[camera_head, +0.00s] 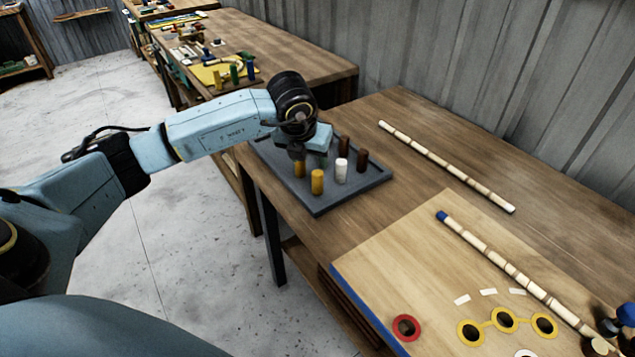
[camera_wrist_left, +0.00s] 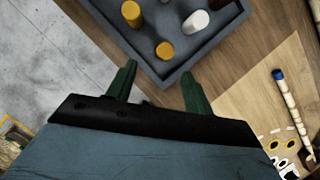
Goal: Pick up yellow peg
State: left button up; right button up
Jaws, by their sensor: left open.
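Two yellow pegs stand upright in a grey tray (camera_head: 330,205) on the wooden table. The nearer yellow peg (camera_head: 317,182) is at the tray's front side, and the other yellow peg (camera_head: 299,168) is just behind and left of it. My left gripper (camera_head: 309,160) is over the tray, partly hiding its back. In the left wrist view the green fingers (camera_wrist_left: 160,72) are open and empty. One yellow peg (camera_wrist_left: 165,50) shows just beyond the gap between the fingertips, and the other (camera_wrist_left: 131,13) is farther up. My right gripper is not in view.
A white peg (camera_head: 341,171) and brown pegs (camera_head: 362,160) stand close by in the tray. A segmented rattan pole (camera_head: 445,165) lies behind. A blue-edged board (camera_head: 410,265) with another, blue-tipped pole (camera_head: 500,262) and yellow rings (camera_head: 505,320) is at right. Bare table lies between tray and board.

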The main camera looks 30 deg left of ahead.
aim_at(317, 173)
pick_arm(q)
jog(key=x, duration=0.3)
jog(key=shift+w+f, duration=0.1)
jog(key=shift+f, duration=0.1)
jog(key=x, duration=0.4)
jog(key=shift+w+d+f, duration=0.1)
jog(key=shift+w+d, duration=0.2)
jog(key=shift+w, duration=0.2)
jog(key=shift+w+a+f, duration=0.1)
jog(key=shift+w+f, duration=0.05)
jog(key=shift+f, duration=0.25)
